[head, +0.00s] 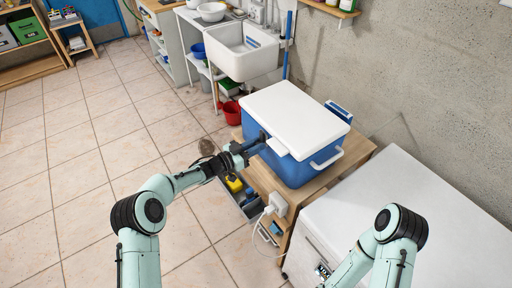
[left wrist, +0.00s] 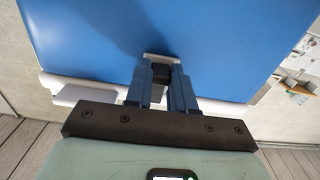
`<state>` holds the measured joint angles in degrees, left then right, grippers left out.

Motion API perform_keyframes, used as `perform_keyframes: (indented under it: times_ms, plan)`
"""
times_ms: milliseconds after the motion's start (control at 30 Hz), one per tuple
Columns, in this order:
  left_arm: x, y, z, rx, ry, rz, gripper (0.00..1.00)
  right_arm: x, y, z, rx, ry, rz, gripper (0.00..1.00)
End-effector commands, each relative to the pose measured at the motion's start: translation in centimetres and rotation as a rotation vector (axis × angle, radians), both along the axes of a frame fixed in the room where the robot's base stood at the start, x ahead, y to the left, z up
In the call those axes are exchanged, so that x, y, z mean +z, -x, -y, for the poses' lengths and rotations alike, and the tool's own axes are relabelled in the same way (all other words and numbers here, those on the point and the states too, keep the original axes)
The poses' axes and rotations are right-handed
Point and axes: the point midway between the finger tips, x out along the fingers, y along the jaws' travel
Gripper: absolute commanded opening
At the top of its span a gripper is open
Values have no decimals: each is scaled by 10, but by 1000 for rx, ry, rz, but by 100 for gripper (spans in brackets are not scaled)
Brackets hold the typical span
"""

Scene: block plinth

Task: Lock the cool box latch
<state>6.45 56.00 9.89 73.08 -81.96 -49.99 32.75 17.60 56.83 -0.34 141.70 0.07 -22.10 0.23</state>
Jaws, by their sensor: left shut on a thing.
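The cool box (head: 313,158) has a blue body and a white lid (head: 296,104) that lies on top of it. Its latch (head: 277,146) is a pale tab at the front edge below the lid. My left gripper (head: 262,141) is at the front of the box, at the latch. In the left wrist view the two fingers (left wrist: 161,80) close in on the pale latch piece (left wrist: 161,58) against the blue wall (left wrist: 90,40). The fingers hide much of the latch, so I cannot tell its exact angle. My right gripper is outside the views.
The box stands on a wooden bench (head: 352,165) with an open drawer (head: 240,197) below. A white chest (head: 430,210) stands at the right. A sink (head: 242,52) is behind, along the wall. The tiled floor (head: 90,140) at the left is clear.

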Motion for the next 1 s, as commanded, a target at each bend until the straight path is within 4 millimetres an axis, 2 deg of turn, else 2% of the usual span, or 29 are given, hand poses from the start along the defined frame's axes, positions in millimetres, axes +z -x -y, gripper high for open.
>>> perform_keyframes:
  times_ms: [567, 600, 1000]
  plan:
    - [2, -1, -1, 0, -19, 30, 0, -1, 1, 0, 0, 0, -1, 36]
    - [2, -2, -1, 0, -19, 30, 33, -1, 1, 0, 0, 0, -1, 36]
    - [0, 2, -6, 1, -19, 26, 34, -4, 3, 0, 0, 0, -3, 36]
